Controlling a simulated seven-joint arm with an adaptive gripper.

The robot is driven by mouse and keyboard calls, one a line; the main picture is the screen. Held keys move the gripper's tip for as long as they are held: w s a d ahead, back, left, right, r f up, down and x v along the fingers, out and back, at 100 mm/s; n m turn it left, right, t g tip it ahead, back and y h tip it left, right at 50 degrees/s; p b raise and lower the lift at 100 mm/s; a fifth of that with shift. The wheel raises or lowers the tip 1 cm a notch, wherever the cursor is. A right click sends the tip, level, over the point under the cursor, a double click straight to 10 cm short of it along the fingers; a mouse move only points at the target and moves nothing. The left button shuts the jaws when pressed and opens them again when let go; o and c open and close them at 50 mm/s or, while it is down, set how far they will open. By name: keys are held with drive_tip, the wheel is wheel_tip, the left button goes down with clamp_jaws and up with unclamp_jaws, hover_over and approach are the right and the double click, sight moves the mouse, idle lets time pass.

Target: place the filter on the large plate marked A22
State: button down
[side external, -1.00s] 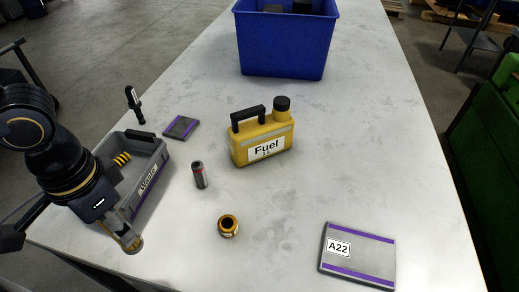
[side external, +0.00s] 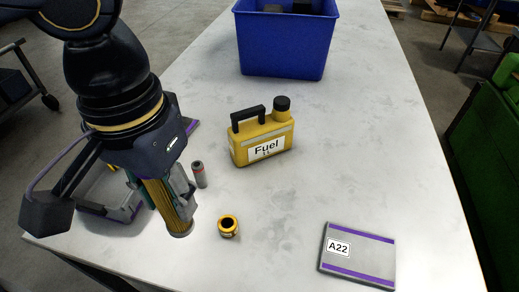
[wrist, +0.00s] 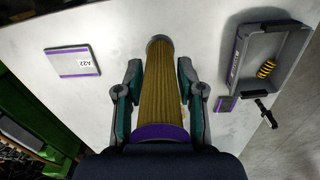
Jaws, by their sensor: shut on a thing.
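The filter (side external: 169,207) is a yellow pleated cylinder with a grey end cap; a purple band shows in the wrist view, where the filter (wrist: 163,85) runs between the fingers. My gripper (wrist: 160,97) is shut on it, one finger on each side. In the side view my gripper (side external: 166,190) is at the left, and the filter points down and slightly right above the table. The large plate marked A22 (side external: 358,256) lies flat at the lower right, grey with purple stripes. It also shows at the upper left of the wrist view (wrist: 74,68). Nothing is on it.
A yellow fuel can (side external: 262,140) stands mid-table. A gold ring part (side external: 228,226) and a small grey-red cylinder (side external: 200,174) stand near my gripper. A grey bin (wrist: 297,48) holds a yellow spring (wrist: 266,69). A blue crate (side external: 285,45) is at the back. Table around the plate is clear.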

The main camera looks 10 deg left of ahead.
drive_tip(key=d+f, duration=0.2)
drive_tip(key=d, duration=0.6)
drive_tip(key=m, duration=0.1)
hover_over(330, 263)
drive_tip(key=shift+f, duration=8.5)
drive_tip(key=shift+f, duration=0.1)
drive_tip(key=c, duration=0.7)
unclamp_jaws()
